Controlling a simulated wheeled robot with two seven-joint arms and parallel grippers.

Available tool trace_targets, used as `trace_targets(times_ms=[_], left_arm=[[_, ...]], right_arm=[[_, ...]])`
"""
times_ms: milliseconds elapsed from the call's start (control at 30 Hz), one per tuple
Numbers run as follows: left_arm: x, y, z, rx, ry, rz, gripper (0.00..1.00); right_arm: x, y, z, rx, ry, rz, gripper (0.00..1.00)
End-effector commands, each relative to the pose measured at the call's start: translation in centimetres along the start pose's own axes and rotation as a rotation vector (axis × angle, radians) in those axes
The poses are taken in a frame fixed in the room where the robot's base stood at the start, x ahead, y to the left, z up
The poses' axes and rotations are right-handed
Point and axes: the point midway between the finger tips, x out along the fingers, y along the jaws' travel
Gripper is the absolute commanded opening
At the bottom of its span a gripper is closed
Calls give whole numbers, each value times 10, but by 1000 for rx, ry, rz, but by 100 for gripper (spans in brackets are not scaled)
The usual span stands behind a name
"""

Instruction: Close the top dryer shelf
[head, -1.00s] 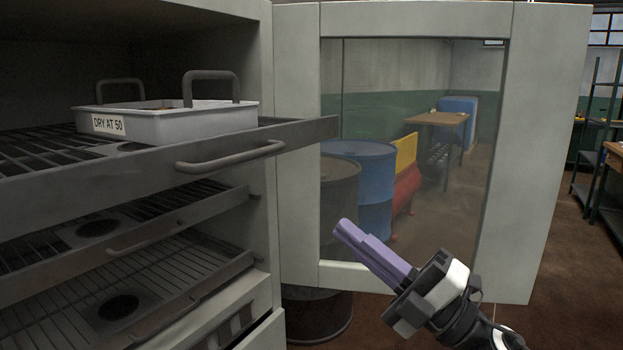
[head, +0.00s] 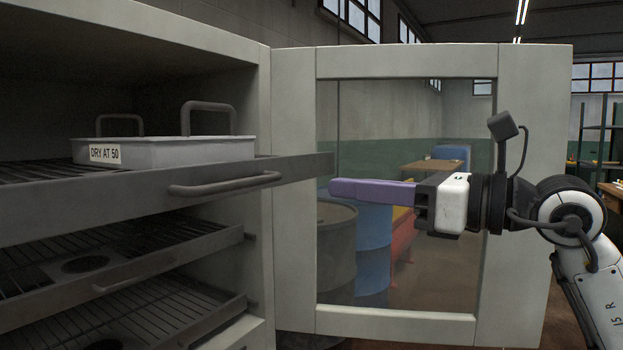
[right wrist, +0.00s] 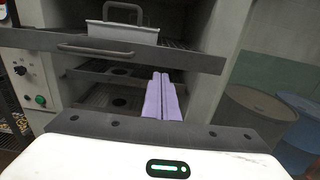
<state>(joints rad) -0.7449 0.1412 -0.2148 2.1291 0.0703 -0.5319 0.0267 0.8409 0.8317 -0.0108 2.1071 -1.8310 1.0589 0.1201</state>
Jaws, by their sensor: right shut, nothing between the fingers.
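The top dryer shelf (head: 120,190) is pulled out of the cabinet, with a bar handle (head: 225,184) on its front. It also shows in the right wrist view (right wrist: 190,57), ahead of my gripper. A grey tray (head: 190,152) labelled "DRY AT 50" with two raised handles sits on it. My right gripper (head: 335,188) is shut and empty, its purple fingers level and pointing left, to the right of the shelf's handle. In the right wrist view the fingers (right wrist: 161,80) point toward the dryer, just below the shelf front. My left gripper is not in view.
The dryer door (head: 400,325) with its glass pane stands open behind my right gripper. Two lower shelves (head: 130,265) are also partly out. Barrels (head: 335,250) are seen through the glass. In the right wrist view a control panel (right wrist: 30,75) is at the left.

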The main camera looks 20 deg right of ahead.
Motion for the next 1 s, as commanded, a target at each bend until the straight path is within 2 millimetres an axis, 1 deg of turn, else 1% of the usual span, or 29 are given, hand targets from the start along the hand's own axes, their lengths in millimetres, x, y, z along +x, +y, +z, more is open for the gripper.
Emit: trace_targets(times_ms=[33, 200, 300, 400, 567, 867, 1000], left_arm=[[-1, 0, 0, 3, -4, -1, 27], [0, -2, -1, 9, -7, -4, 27], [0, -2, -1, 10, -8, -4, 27], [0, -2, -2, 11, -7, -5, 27], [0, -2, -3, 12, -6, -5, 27], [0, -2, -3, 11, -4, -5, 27], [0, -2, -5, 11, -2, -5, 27]], right_arm=[[11, 1, 3, 2, -3, 4, 0], [43, 1, 1, 3, -1, 4, 0], [55, 1, 0, 4, 0, 3, 0], [63, 1, 0, 2, -1, 2, 0], [67, 0, -1, 1, 0, 1, 0], [67, 0, -1, 1, 0, 0, 0], [67, -4, -1, 1, 0, -10, 0]])
